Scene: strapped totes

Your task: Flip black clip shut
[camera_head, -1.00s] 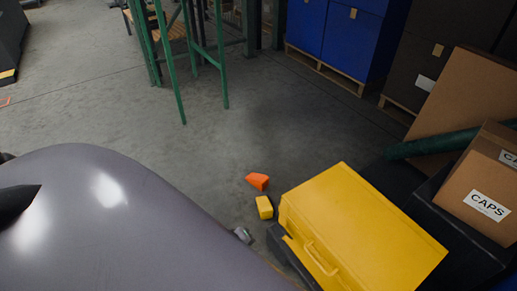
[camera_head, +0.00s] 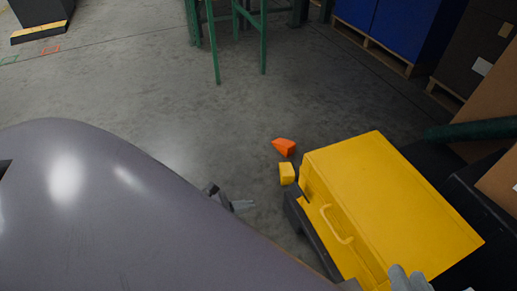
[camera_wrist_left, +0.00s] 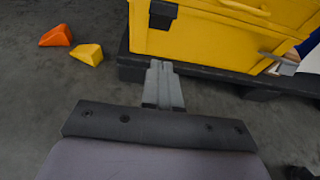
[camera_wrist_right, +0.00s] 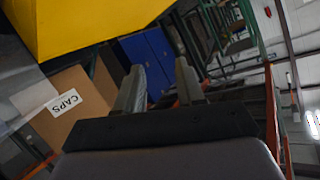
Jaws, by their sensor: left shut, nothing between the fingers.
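The yellow tote (camera_head: 400,205) with a yellow handle lies at the lower right in the head view. In the left wrist view, the black clip (camera_wrist_left: 162,14) is on the tote's (camera_wrist_left: 205,45) yellow side wall, near its left corner. I cannot tell how far the clip is folded. My left gripper (camera_head: 243,205) is shut and empty, left of the tote. In its wrist view, the fingertips (camera_wrist_left: 162,64) are below the clip and apart from it in the picture. My right gripper (camera_head: 408,280) is at the tote's near right side; its wrist view shows two spread, empty fingers (camera_wrist_right: 160,66).
A yellow block (camera_head: 286,173) and an orange wedge (camera_head: 284,146) lie on the floor beside the tote. A black pallet (camera_head: 312,235) is under it. A CAPS carton (camera_wrist_right: 77,100) shows in the right wrist view.

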